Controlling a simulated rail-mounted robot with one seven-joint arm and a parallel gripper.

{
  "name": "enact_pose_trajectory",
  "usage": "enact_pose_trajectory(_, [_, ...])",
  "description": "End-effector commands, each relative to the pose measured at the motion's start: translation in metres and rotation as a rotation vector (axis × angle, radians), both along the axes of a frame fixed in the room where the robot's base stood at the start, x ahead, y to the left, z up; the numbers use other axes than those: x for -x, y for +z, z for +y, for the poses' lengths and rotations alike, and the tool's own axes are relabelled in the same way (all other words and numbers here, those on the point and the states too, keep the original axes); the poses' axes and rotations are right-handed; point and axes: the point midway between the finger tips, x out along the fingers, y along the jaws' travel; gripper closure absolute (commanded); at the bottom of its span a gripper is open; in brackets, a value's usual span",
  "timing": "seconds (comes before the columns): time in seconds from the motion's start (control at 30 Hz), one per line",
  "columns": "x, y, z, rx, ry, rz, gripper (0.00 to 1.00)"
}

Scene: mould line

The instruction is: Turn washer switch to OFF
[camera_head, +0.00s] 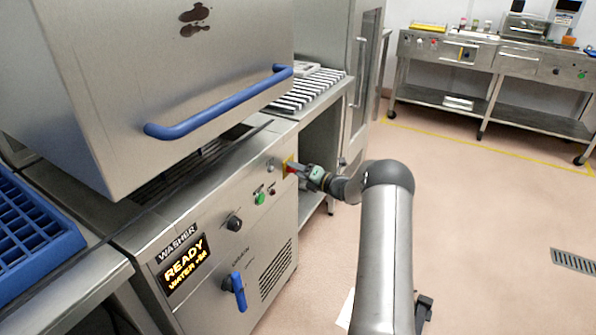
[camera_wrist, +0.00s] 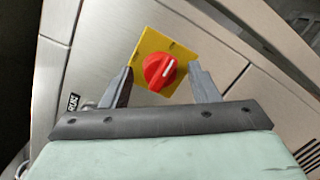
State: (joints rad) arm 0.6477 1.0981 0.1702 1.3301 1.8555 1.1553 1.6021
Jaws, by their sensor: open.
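The washer switch (camera_wrist: 160,72) is a red rotary knob with a white pointer mark on a yellow square plate (camera_wrist: 152,42). In the wrist view the knob lies between and beyond my gripper's two grey fingers (camera_wrist: 162,82), which are apart with nothing held. I cannot tell whether the fingers touch the knob or plate. In the head view my gripper (camera_head: 298,168) is at the right end of the washer's front panel (camera_head: 215,205), with the yellow plate (camera_head: 287,163) and part of the red knob just showing beside it. The plate's lettering is not readable.
The washer display (camera_head: 185,264) reads READY. A green button (camera_head: 260,198), a black knob (camera_head: 235,223) and a blue drain handle (camera_head: 239,291) share the panel. The raised hood with a blue bar (camera_head: 220,102) overhangs it. A blue rack (camera_head: 35,230) stands left. Open floor lies right.

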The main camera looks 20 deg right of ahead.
Motion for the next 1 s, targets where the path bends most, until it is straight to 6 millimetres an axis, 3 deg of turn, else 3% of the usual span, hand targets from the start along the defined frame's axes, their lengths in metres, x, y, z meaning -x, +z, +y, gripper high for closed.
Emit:
enact_pose_trajectory(0.07, [0.0002,0.0000,-0.0001,0.000,0.000,0.000,0.48])
enact_pose_trajectory(0.2, [0.0002,0.0001,-0.0002,0.000,0.000,0.000,0.87])
enact_pose_trajectory(0.23, [0.0003,0.0001,-0.0001,0.000,0.000,0.000,0.90])
enact_pose_trajectory(0.67, [0.0006,-0.0019,-0.0012,0.059,-0.001,-0.044,0.90])
enact_pose_trajectory(1.0, [0.0005,-0.0050,-0.0011,0.271,-0.001,-0.201,0.90])
